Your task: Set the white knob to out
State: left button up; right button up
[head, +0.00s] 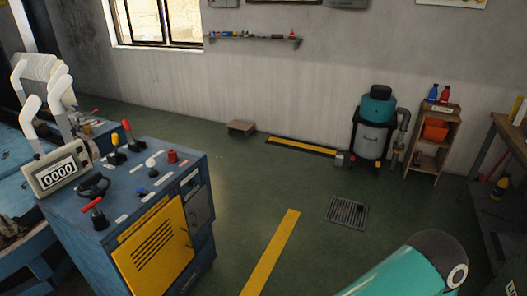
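The white knob (151,162) is a small pale knob on the sloping top of the blue control cabinet (75,236), at the left of the head view. Small white label plates lie around it, but their lettering is too small to read. I cannot tell which setting the knob points to. A red knob (172,156) stands to its right, and a blue button (141,191) is below it. Neither of my grippers is in view, and nothing touches the white knob.
On the cabinet top are a counter reading 0000 (58,174), a black handwheel (93,185), a red-handled lever (93,206), and yellow- and red-tipped levers (128,130). The green floor right of the cabinet is mostly clear.

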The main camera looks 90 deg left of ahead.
aim_at(150, 163)
jog(key=z, duration=0.55)
jog(key=i, duration=0.25)
jog(key=u, duration=3.15)
jog(key=i, duration=0.3)
jog(key=u, duration=1.85)
jog(key=k, duration=0.4)
jog(key=u, duration=0.5)
jog(key=i, duration=1.4)
jog(key=z, duration=0.45)
